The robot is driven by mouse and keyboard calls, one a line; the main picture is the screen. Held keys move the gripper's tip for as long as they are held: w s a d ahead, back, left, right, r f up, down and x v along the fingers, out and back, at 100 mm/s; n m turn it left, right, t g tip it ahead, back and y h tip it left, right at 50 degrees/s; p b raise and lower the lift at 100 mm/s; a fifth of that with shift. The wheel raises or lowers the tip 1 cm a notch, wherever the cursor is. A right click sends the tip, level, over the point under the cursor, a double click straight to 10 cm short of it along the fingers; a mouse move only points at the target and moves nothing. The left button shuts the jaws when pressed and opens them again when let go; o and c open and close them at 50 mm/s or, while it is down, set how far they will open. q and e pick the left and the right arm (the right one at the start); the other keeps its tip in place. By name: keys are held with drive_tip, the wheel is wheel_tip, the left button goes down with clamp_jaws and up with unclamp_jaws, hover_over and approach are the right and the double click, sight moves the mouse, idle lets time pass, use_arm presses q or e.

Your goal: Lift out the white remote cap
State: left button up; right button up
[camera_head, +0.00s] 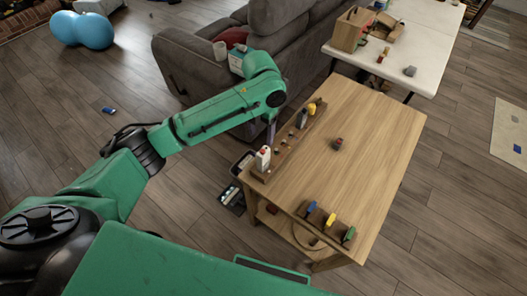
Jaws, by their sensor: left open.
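A small white block-like item (262,159) with a reddish top stands upright at the near left end of a long wooden rack (285,145) on the wooden table (365,150). It may be the white remote cap; it is too small to tell. My left arm reaches in from the left. My left gripper (271,133) points down just behind and above the white item, at the table's left edge, apart from it. The gripper is open and empty, mostly hidden by its own wrist. My right gripper is out of view.
The rack also holds dark and yellow items (312,109). A small dark red piece (338,143) lies mid-table. Blue, yellow and green items (330,220) stand in a holder at the near edge. A grey sofa (205,65) is behind my arm. The table's right half is clear.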

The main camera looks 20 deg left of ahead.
sight(263, 150)
use_arm(q)
drive_tip(key=f, duration=0.3)
drive_tip(key=f+p, duration=0.1)
drive_tip(key=f, duration=0.2)
drive_tip(key=f+p, duration=0.1)
drive_tip(key=f, duration=0.2)
drive_tip(key=shift+w+d+f, duration=0.1)
drive_tip(key=shift+w+d, duration=0.1)
drive_tip(key=shift+d, duration=0.15)
drive_tip(key=shift+f, duration=0.4)
clamp_jaws()
